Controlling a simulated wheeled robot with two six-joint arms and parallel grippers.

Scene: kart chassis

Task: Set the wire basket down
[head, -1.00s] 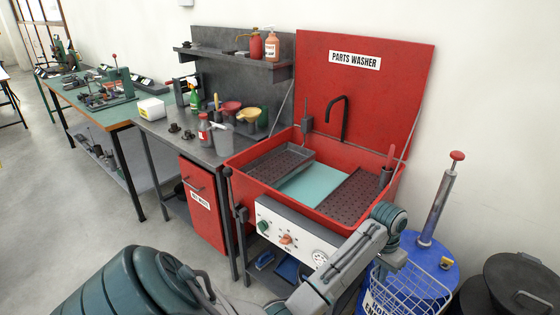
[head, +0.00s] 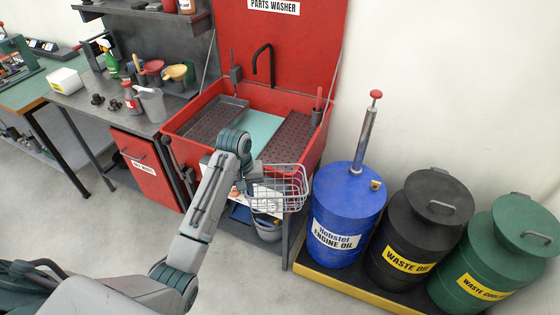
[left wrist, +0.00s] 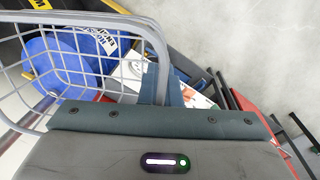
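The wire basket (head: 279,190) is grey and hangs in the air in front of the red parts washer (head: 200,122), left of the blue oil drum. My left arm reaches up to it from the lower left. My left gripper (head: 246,180) is at the basket's left side and is mostly hidden behind the wrist. In the left wrist view, the basket (left wrist: 75,70) fills the upper left, and its thick grey rim or handle runs to the fingers of my left gripper (left wrist: 158,85), which look closed on it. The basket looks empty. My right gripper is not in view.
A blue engine oil drum (head: 345,215) with a red-topped pump, a black waste oil drum (head: 405,240) and a green drum (head: 490,250) stand on a yellow-edged pallet (head: 345,285). The washer basin has a teal middle (head: 258,132). Grey floor (head: 240,285) is clear in front.

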